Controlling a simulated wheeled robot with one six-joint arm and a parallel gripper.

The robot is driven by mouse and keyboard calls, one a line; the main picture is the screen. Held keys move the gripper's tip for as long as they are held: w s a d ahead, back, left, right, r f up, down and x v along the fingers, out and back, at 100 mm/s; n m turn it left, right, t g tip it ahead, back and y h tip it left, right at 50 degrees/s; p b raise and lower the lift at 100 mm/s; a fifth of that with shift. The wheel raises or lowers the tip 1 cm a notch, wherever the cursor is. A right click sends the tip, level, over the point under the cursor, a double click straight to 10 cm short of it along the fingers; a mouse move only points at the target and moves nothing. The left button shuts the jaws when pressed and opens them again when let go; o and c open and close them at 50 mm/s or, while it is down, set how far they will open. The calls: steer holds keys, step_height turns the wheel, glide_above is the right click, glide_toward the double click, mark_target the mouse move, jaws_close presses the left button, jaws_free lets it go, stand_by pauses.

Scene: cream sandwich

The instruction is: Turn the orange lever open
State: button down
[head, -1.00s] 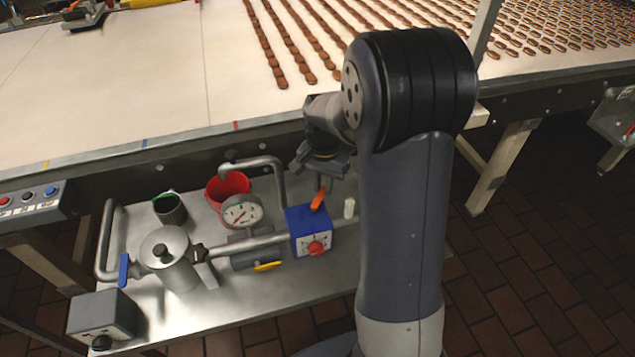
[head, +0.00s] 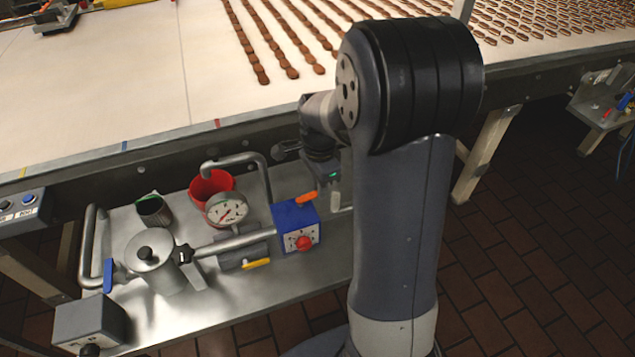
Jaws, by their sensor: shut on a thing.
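The orange lever (head: 306,197) sits on top of the blue valve box (head: 287,216), which has a red knob (head: 303,243) on its front. The lever lies nearly flat, its right end towards my gripper. My gripper (head: 323,189) is at the lever's right end, just right of the box's top, and is shut on the lever. The fingertips are small and partly hidden, so the exact contact is hard to see.
A pressure gauge (head: 227,209), a red bucket (head: 212,186), a lidded metal pot (head: 154,251) and a yellow lever (head: 257,264) crowd the steel table (head: 235,291). A bent pipe (head: 240,160) rises behind the box. The conveyor edge (head: 150,150) runs above.

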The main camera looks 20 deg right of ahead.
stand_by(0.3)
steer(key=c, duration=1.4)
jaws_free()
steer(key=shift+o, duration=0.2)
step_height(320, 180, up, 11)
steer(key=shift+s+f, duration=0.1)
steer(key=shift+f, duration=0.05)
step_height(320, 180, down, 10)
steer(key=shift+f, duration=0.4)
